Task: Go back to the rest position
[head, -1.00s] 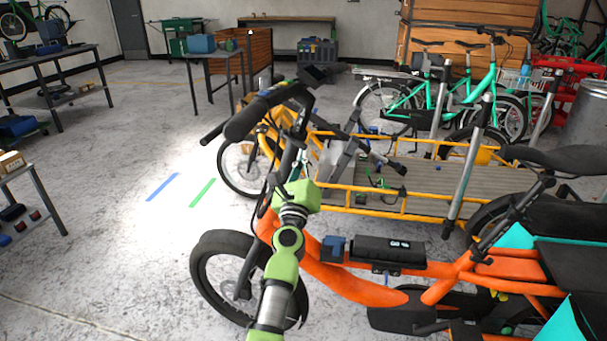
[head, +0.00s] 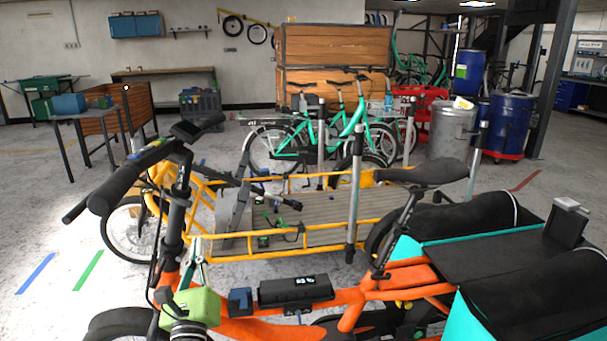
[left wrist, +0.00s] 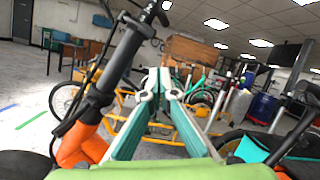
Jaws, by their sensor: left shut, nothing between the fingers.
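My left gripper (head: 197,246) rises beside the frame of the orange cargo bike (head: 345,312) in the head view, just right of its handlebar stem. Its green body shows at the bottom of that view. In the left wrist view the gripper's two fingers (left wrist: 160,74) come together at the tips, shut with nothing between them. The bike's handlebar stem stands left of the fingers there. I cannot tell whether the gripper touches the bike. My right gripper is not in view.
A yellow cargo bike (head: 330,232) with a long flat bed stands close behind the orange one. Green bikes (head: 345,135), a wooden crate (head: 335,55) and blue barrels (head: 508,125) stand farther back. Open floor (head: 60,215) lies at the left.

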